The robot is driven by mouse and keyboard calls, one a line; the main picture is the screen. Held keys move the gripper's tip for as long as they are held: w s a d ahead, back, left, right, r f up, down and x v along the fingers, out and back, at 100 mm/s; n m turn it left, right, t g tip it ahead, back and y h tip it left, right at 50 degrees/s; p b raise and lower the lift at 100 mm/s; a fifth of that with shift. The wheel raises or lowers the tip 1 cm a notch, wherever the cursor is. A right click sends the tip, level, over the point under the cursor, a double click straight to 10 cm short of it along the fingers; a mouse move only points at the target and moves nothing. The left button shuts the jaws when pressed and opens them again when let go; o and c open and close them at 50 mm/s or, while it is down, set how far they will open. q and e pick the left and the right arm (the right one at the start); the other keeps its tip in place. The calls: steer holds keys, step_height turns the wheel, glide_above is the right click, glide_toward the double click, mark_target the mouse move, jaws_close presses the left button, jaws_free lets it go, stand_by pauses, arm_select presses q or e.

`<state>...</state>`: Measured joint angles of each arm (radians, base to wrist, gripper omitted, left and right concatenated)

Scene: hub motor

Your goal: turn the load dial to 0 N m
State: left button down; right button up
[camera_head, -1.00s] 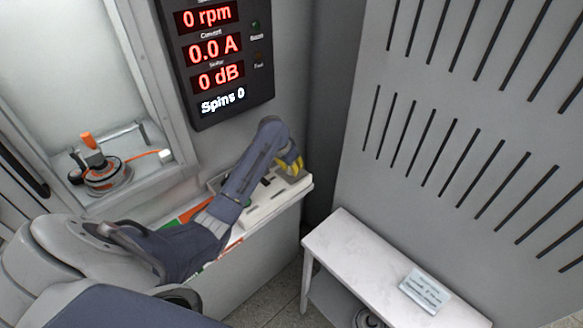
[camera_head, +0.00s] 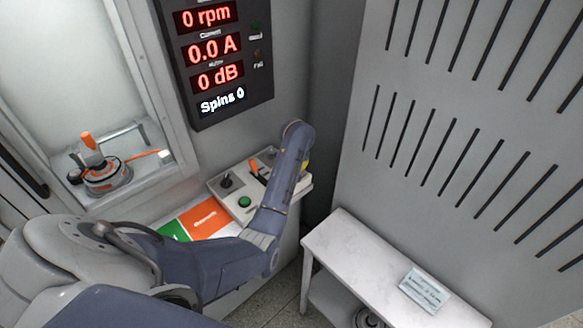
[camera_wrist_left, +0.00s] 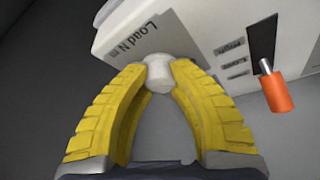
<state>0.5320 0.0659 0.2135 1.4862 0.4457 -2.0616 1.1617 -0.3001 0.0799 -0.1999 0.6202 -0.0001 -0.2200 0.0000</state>
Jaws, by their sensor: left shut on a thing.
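The load dial (camera_wrist_left: 159,76) is a small pale grey knob beside the "Load N m" label (camera_wrist_left: 137,38) on the white control panel (camera_wrist_left: 205,20). In the left wrist view my left gripper (camera_wrist_left: 160,68) has its two yellow fingers closed around the knob, one on each side. The dial's pointer and scale marks cannot be made out. In the head view only a sliver of the yellow left gripper (camera_head: 304,165) shows at the panel's right end. My forearm hides the dial there. My right gripper is not in view.
An orange-tipped lever (camera_wrist_left: 277,92) stands in a slot close to the left gripper. The panel also bears a black joystick (camera_head: 226,181) and a green button (camera_head: 245,202). A display (camera_head: 215,60) reads 0 rpm and 0.0 A. A white bench (camera_head: 360,260) stands right.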

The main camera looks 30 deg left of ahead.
arm_select(q)
steer(key=shift+w+r+n+y, duration=0.15)
steer(key=shift+r+n+y, duration=0.15)
steer(key=shift+n, duration=0.6)
steer(key=shift+a, duration=0.15)
steer(key=c, duration=1.6)
jaws_free()
steer(key=o, duration=0.5)
steer(key=shift+f, duration=0.2)
steer(key=shift+o, duration=0.2)
steer(key=shift+r, duration=0.1)
steer(key=v, duration=1.1)
steer(key=shift+d+r, duration=0.2)
steer(key=shift+r, duration=0.2)
